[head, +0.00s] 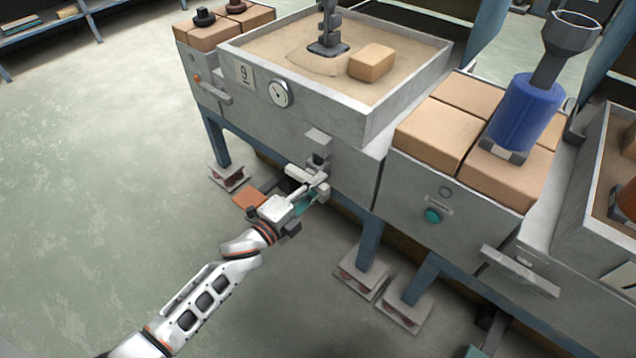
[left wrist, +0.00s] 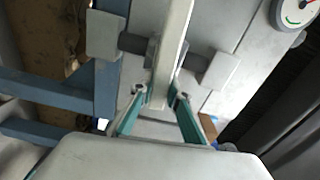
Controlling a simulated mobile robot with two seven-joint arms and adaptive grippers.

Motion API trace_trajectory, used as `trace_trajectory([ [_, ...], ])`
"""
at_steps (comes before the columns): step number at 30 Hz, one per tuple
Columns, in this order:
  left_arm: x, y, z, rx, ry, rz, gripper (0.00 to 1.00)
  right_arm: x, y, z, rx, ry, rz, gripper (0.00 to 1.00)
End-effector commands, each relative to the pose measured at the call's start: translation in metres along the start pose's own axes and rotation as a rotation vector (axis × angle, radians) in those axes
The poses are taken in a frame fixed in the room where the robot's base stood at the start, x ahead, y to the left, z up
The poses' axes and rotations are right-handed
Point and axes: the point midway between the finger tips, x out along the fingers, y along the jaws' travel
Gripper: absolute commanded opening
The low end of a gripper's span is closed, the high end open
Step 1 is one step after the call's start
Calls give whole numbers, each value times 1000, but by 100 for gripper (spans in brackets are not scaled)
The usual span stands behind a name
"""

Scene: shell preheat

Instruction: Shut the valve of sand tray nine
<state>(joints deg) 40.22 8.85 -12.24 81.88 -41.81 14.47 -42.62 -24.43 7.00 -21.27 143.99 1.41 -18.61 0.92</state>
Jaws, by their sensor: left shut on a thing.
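Sand tray nine (head: 290,130) is a grey metal box of sand with a "9" plate (head: 243,74) and a round gauge (head: 280,94) on its front. Its valve (head: 318,160) sits low on the front face, with a pale lever (head: 300,174). In the left wrist view the lever (left wrist: 176,40) runs up between the teal fingers, across a dark horizontal shaft. My left gripper (head: 311,190) is shut on the lever; in the left wrist view the gripper (left wrist: 160,95) covers its lower end. My right gripper is not in view.
A block (head: 372,62) and a dark post (head: 328,40) stand in the sand. Blue legs (head: 366,243) stand below. The floor at left is clear.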

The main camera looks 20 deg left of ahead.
Motion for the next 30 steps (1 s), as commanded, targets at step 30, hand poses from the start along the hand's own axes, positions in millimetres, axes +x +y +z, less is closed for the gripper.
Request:
trace_trajectory([
  [30,0,4,1,96,-1,2,33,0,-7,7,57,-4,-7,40],
])
